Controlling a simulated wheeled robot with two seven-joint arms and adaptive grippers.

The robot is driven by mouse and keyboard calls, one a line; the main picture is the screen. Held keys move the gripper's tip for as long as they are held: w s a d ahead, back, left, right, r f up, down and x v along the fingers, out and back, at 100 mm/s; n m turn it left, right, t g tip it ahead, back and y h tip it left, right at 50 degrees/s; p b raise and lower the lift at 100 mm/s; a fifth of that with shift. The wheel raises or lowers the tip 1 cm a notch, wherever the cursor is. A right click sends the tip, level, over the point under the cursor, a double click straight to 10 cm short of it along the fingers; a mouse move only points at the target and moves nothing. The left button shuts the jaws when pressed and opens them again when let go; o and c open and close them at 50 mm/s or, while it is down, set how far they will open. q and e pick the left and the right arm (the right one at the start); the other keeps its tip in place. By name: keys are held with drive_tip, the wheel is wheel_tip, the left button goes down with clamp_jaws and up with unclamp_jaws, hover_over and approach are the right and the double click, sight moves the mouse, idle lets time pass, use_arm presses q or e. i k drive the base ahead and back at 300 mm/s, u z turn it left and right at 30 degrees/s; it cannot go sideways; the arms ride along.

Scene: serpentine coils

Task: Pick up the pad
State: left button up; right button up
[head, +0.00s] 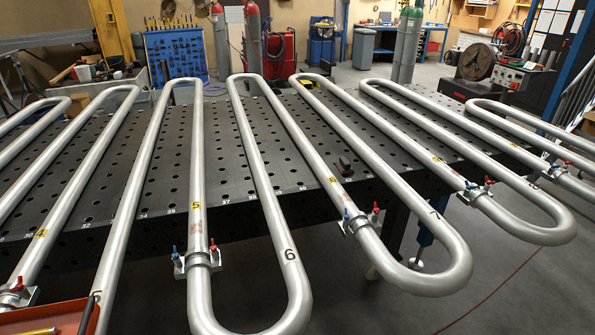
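A small dark block (345,167), possibly the pad, lies on the perforated black table (230,165) near its front edge. Neither of my grippers is in the head view.
Clamps with red and blue handles (198,262) hold the pipes near the front. Pipe bends stick out past the table's front edge. A red tray (40,322) with a yellow item is at the bottom left. Gas cylinders (408,45) stand behind.

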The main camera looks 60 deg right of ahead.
sight(343, 165)
drive_tip(key=z, duration=2.2)
